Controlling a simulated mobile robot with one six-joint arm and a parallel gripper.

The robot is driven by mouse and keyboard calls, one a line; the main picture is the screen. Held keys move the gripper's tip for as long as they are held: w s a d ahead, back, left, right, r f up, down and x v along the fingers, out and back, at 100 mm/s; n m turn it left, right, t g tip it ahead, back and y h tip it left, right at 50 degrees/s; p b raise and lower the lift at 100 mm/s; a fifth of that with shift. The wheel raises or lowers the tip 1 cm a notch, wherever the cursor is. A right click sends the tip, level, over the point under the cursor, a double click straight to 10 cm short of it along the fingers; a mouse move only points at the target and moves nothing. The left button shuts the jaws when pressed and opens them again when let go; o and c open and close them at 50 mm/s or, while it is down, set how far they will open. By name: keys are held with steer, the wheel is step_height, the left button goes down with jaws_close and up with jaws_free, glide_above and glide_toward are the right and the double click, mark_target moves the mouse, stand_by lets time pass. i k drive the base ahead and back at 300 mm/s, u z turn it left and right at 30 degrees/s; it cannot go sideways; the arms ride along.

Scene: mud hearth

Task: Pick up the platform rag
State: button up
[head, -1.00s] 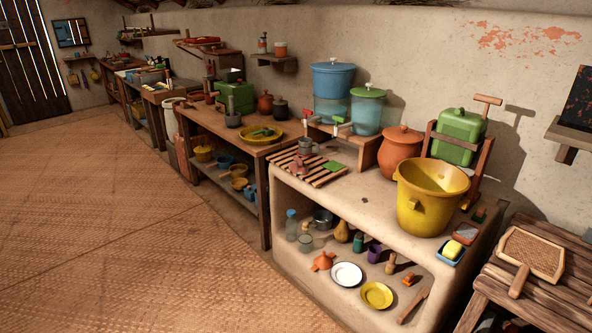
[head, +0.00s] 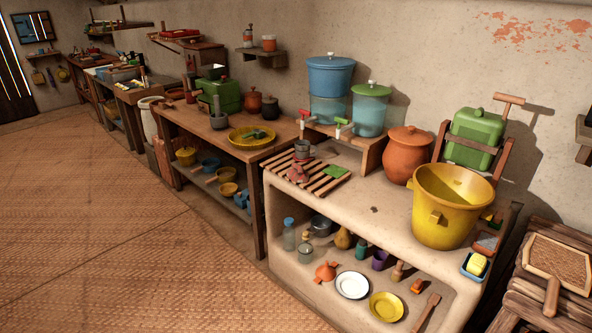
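A small crumpled pinkish-red thing (head: 297,173), which looks like the platform rag, lies on a slatted wooden rack (head: 318,188). The rack sits at the left end of the pale mud platform (head: 350,212). A flat green pad (head: 336,171) lies to its right on the same rack, and a small grey metal cup (head: 302,150) stands just behind it. My gripper is not in view.
The woven floor (head: 130,240) in front is clear.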

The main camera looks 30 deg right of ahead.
mark_target(298, 175)
steer(key=u, duration=0.35)
steer(key=i, duration=1)
steer(key=u, duration=0.55)
